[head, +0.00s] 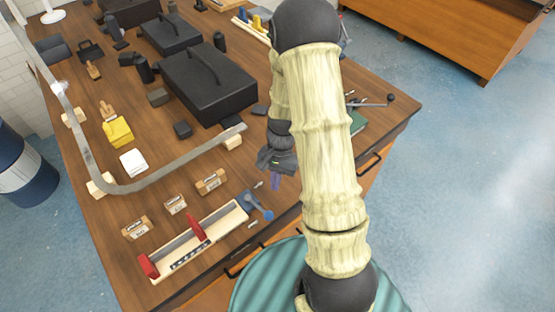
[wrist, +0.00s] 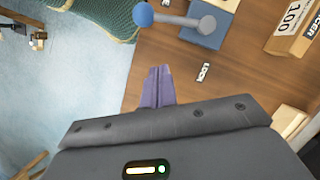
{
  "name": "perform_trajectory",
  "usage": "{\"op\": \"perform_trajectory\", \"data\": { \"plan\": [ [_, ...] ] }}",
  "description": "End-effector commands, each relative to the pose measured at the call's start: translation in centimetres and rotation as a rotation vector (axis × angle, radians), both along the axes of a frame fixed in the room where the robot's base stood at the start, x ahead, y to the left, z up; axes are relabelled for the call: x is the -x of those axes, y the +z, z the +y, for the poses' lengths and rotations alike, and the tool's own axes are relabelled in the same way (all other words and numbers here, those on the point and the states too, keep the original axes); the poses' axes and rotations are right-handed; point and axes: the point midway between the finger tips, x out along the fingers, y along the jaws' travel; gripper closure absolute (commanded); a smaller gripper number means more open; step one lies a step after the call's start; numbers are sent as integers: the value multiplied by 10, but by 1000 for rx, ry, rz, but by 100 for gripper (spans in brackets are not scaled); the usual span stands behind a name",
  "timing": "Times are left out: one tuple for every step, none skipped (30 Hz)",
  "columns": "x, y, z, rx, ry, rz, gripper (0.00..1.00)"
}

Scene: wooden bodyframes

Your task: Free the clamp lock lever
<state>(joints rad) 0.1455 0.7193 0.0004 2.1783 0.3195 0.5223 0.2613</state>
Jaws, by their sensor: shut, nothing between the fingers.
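The clamp (head: 215,222) is a pale wooden frame with two red jaws, lying near the table's front edge in the head view. Its blue lock lever (head: 262,208) is at the right end, close to my gripper. In the wrist view the lever shows as a grey bar with a blue ball knob (wrist: 143,14) at one end and a grey round end over a blue block (wrist: 208,38). A white LOCK label (wrist: 203,72) lies on the wood near it. My gripper (head: 275,182) has purple fingers pressed together (wrist: 158,85), empty, apart from the lever.
Small labelled wooden blocks (head: 211,181) stand behind the clamp. A curved grey rail (head: 160,180) and black cases (head: 208,85) lie farther back. A green stool (head: 262,285) is at the front, below the table edge. My arm hides part of the table's right side.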

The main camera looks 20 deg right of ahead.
Motion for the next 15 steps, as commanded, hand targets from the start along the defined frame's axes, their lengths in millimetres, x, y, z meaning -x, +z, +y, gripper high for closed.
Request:
{"op": "perform_trajectory", "data": {
  "plan": [
    [-3,7,-2,1,0,-7,100],
    [-5,11,-4,1,-3,-7,100],
    [-6,18,-7,1,-7,-6,100],
    [-7,22,-9,2,-10,-7,100],
    [-8,27,-11,2,-14,-7,100],
    [-10,34,-14,1,-17,-7,100],
    [-11,39,-15,2,-18,-8,100],
    [-12,44,-17,1,-19,-7,100],
    [-13,50,-18,1,-19,-6,100],
    [-14,55,-19,2,-19,-6,100],
    [-15,58,-19,0,-18,-5,100],
    [-16,63,-19,1,-15,-5,100],
    [-17,65,-19,1,-14,-4,100],
    [-17,67,-18,1,-13,-3,100],
    [-17,69,-18,1,-12,-2,100]
  ]
}}
